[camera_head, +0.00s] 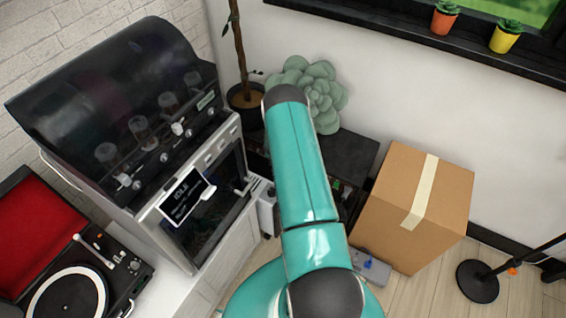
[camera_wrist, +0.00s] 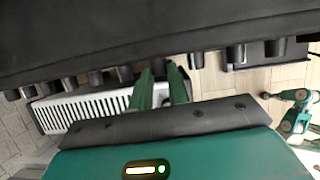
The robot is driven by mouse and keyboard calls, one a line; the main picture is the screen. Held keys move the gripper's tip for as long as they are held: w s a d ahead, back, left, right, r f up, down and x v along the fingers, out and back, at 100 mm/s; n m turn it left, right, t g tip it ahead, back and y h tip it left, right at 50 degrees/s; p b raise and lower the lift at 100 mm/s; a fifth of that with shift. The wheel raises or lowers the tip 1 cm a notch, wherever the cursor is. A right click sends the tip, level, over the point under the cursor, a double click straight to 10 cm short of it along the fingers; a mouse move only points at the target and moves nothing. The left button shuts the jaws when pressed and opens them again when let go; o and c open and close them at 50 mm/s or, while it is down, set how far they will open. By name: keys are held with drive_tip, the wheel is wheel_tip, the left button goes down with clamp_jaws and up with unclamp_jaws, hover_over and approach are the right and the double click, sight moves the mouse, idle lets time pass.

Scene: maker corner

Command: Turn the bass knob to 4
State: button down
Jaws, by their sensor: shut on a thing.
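A black box like an amplifier (camera_head: 350,160) stands by the wall in the head view, partly hidden behind my teal arm. In the wrist view its dark body (camera_wrist: 150,35) fills the top, with a row of dark knobs along its edge. My gripper (camera_wrist: 160,75) reaches up to this row, its two green fingers on either side of one small knob (camera_wrist: 159,68). The fingers are shut on that knob, which is mostly hidden between them. No knob label or scale number is readable, so its setting cannot be told. The head view does not show my gripper.
A cardboard box (camera_head: 415,205) stands right of the amplifier. A 3D printer (camera_head: 190,190) and a record player (camera_head: 75,290) are at left. A white slatted unit (camera_wrist: 90,108) lies below the knobs in the wrist view.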

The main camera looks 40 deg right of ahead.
drive_tip(key=shift+s+a+t+y, duration=0.15)
drive_tip(key=shift+t+y, duration=0.15)
drive_tip(key=shift+t, duration=0.7)
drive_tip(key=shift+s+f+m+t, duration=0.1)
drive_tip(key=shift+s+m+t, duration=0.05)
drive_tip(key=shift+m+t, duration=0.2)
drive_tip(key=shift+s+d+f+t+y, duration=0.15)
drive_tip(key=shift+t+y, duration=0.35)
drive_tip(key=shift+t, duration=0.55)
drive_tip(key=shift+m, duration=0.25)
drive_tip(key=c, duration=1.4)
unclamp_jaws()
drive_tip(key=shift+o, duration=0.3)
drive_tip(key=shift+s+d, duration=0.1)
